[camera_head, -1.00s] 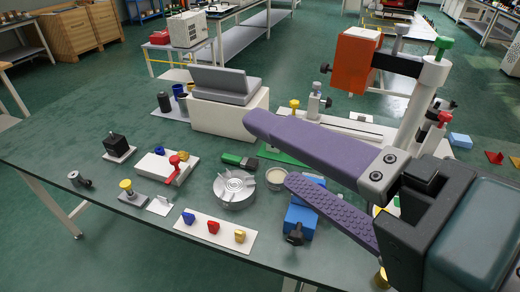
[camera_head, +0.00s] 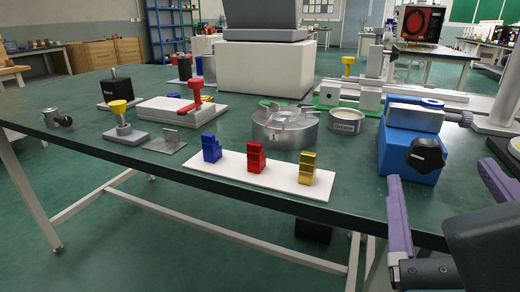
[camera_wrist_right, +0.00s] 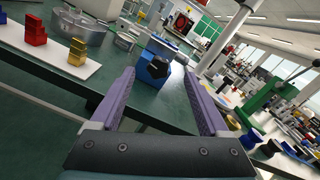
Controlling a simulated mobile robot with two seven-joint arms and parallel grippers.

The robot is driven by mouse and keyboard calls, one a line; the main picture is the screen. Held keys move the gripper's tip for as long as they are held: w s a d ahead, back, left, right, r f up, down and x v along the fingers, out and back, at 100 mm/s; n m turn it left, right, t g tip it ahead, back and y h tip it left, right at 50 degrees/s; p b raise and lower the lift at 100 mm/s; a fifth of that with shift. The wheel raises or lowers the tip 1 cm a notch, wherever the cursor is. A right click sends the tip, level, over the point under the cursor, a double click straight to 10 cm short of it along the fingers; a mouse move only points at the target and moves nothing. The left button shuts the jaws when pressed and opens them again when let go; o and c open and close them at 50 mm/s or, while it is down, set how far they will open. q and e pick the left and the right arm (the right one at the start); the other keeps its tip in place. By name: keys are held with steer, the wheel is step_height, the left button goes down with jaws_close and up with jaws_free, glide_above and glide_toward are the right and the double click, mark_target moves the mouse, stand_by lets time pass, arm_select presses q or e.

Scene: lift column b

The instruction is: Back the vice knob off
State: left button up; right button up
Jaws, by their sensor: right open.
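The vice (camera_head: 398,150) is blue with a grey metal jaw block on top and sits near the table's front edge, at the right. Its black knob (camera_head: 426,155) faces me. In the right wrist view the knob (camera_wrist_right: 158,69) shows between and beyond the fingers. My right gripper (camera_head: 440,172) has two purple fingers, wide apart and empty. It is in front of the vice, apart from the knob. It also shows in the right wrist view (camera_wrist_right: 159,77). My left gripper is not in view.
A white strip (camera_head: 280,180) with blue, red and gold stepped blocks lies along the front edge. A round metal chuck (camera_head: 285,128) and a shallow round tin (camera_head: 346,122) stand left of the vice. A white pillar (camera_head: 508,95) rises at the right.

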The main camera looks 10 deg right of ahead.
mark_target(426, 158)
steer(key=shift+m, duration=0.3)
steer(key=x, duration=0.3)
steer(key=f+x, duration=0.1)
steer(key=x, duration=0.6)
steer(key=shift+s+d+f, duration=0.2)
steer(key=shift+d+f, duration=0.1)
steer(key=shift+f, duration=0.1)
jaws_close()
